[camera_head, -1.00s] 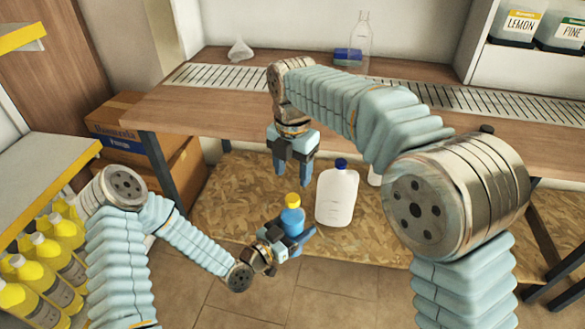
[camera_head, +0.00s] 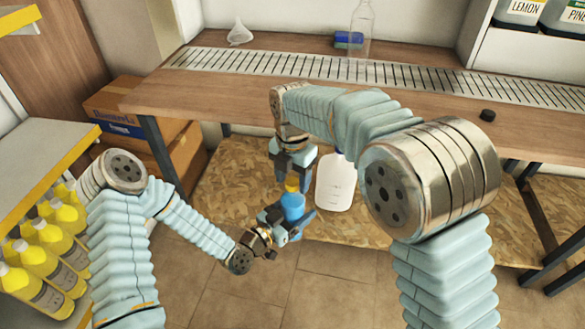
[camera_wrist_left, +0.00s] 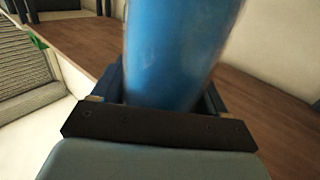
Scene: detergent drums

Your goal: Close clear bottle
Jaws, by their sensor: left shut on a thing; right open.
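A clear, empty-looking bottle (camera_head: 361,32) stands upright at the back of the wooden table, without a visible cap. My left gripper (camera_head: 289,222) is shut on a blue bottle (camera_head: 292,204) with a yellow cap (camera_head: 291,185), held upright in front of the table. The blue body fills the middle of the left wrist view (camera_wrist_left: 178,50) between the fingers. My right gripper (camera_head: 292,181) is open, pointing down, with its fingers around or just over the yellow cap; contact cannot be told.
A white jug (camera_head: 335,190) stands on the lower board, its top partly behind my right arm. A black cap (camera_head: 487,115) lies on the table (camera_head: 230,100). A funnel (camera_head: 240,34) and a blue object (camera_head: 348,40) are at the back. Yellow bottles (camera_head: 45,255) stand left.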

